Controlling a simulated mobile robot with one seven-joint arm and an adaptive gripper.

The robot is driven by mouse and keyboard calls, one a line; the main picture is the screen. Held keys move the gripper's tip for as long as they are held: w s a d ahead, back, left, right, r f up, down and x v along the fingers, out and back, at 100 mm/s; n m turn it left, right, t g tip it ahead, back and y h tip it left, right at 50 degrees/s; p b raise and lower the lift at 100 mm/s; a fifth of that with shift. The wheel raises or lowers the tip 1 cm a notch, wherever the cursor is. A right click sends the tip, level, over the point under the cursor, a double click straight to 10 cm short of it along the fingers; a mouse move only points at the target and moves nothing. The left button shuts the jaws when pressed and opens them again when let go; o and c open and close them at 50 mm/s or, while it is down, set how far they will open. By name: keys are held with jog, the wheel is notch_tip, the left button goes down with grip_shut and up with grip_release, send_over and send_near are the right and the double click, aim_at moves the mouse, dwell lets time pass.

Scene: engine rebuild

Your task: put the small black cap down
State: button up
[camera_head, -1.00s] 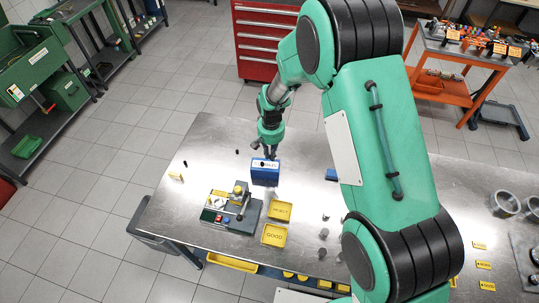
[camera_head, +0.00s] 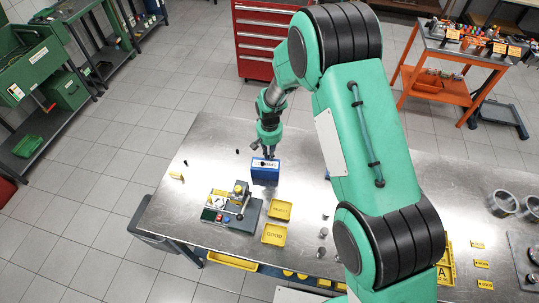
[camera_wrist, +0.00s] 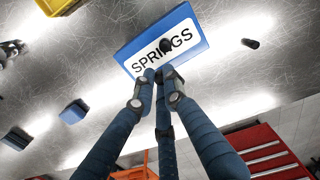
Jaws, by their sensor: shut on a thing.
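The small black cap (camera_wrist: 166,45) is at the tips of my gripper (camera_wrist: 160,72) in the wrist view. It shows against the white SPRINGS label of a blue box (camera_wrist: 191,50). My gripper's fingers are drawn together on the cap; the exact contact is hard to see. In the head view my gripper (camera_head: 268,156) points down just above the blue box (camera_head: 265,175), and the cap is a dark speck on the label. I cannot tell whether the cap touches the box.
Other small black pieces stand on the metal table (camera_head: 215,135), one (camera_head: 237,151) behind the box and one (camera_head: 185,163) to the left. A fixture (camera_head: 233,208) and yellow REJECT (camera_head: 280,210) and GOOD (camera_head: 274,234) trays are in front. The table's back left is mostly clear.

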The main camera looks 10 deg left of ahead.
jog(key=shift+f, duration=0.4)
jog(key=shift+f, duration=0.2)
jog(key=o, duration=0.7)
jog(key=shift+o, duration=0.2)
jog(key=shift+r, duration=0.15)
notch_tip(320, 180, up, 12)
jog(key=b, duration=0.1)
jog(key=shift+b, duration=0.4)
dwell(0.3)
jog(key=shift+r, duration=0.15)
